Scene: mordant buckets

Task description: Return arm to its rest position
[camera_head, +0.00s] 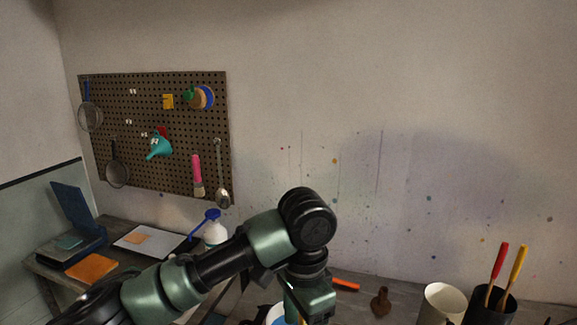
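My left arm comes in from the lower left, rises to a black wrist joint and bends down. The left gripper (308,303) hangs below this wrist at the bottom edge of the picture. Its fingertips are not clearly visible, so I cannot tell whether it is open or shut. Part of a white container with some blue (276,316) shows just beside and below the gripper, mostly hidden. My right arm and gripper are not in view.
A white bottle with a blue top (215,232) stands behind my arm. An orange-handled tool (346,285), a brown object (381,303), a white cup (443,304) and a dark cup (491,308) with red- and yellow-handled tools are to the right. A pegboard (185,130) hangs behind.

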